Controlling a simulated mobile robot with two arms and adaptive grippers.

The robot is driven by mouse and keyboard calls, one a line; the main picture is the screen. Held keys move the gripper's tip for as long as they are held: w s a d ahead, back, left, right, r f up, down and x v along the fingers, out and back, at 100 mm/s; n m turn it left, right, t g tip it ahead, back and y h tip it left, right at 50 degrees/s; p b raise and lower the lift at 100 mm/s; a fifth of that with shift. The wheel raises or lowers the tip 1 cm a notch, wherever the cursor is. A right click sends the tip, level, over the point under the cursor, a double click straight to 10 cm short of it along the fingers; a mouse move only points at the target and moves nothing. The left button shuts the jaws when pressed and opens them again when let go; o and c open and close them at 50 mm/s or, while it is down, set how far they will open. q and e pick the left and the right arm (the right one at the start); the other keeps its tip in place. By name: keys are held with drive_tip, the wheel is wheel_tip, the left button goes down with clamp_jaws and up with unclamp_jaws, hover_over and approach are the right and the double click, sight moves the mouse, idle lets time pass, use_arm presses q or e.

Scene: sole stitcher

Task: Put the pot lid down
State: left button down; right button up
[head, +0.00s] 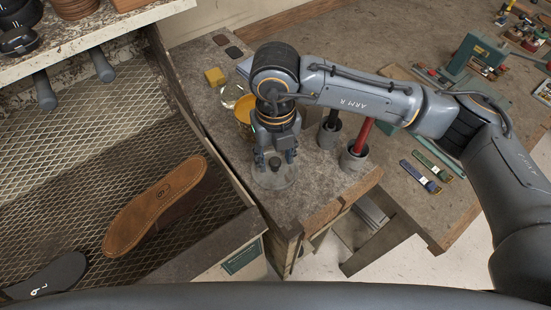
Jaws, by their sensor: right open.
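The pot lid (276,178) looks like a clear round disc with a small dark knob on top. It lies on the mottled worktop near its front corner. My right gripper (274,158) is directly above the lid, fingers pointing down and apart around or just above the knob; I cannot tell whether they touch it. A yellow-orange pot (242,108) stands behind the gripper, partly hidden by it. My left gripper does not show.
Two grey holders, one with a black-handled tool (331,120) and one with a red-handled tool (363,135), stand close right of the gripper. A yellow block (215,76) lies behind. A brown sole (155,205) lies on the mesh at left.

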sight(275, 162)
wheel_tip(275, 162, up, 10)
drive_tip(key=b, duration=0.1)
drive_tip(key=shift+r+b, duration=0.15)
drive_tip(key=shift+b, duration=0.25)
drive_tip(key=shift+s, duration=0.1)
